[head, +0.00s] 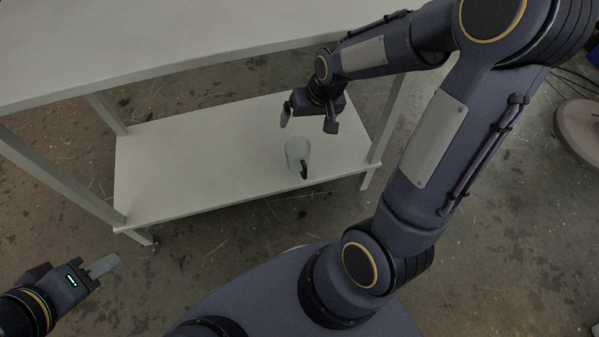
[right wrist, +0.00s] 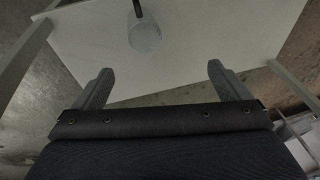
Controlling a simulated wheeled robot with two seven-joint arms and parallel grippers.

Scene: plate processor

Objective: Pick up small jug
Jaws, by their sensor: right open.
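The small jug (head: 295,154) is pale and translucent with a dark handle. It stands upright on the lower shelf, toward the shelf's right front part. In the right wrist view the jug (right wrist: 145,36) shows at the top, beyond and between the fingers. My right gripper (head: 309,124) is open and empty, above and behind the jug in the head view, and apart from it. Its two fingers show in the right wrist view (right wrist: 158,82). My left gripper (head: 103,267) is at the lower left, away from the shelf; I cannot tell whether its jaws are apart.
The white lower shelf (head: 180,165) is otherwise bare. Table legs (head: 385,125) stand at the corners. A round pale object (head: 580,128) lies on the floor at right.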

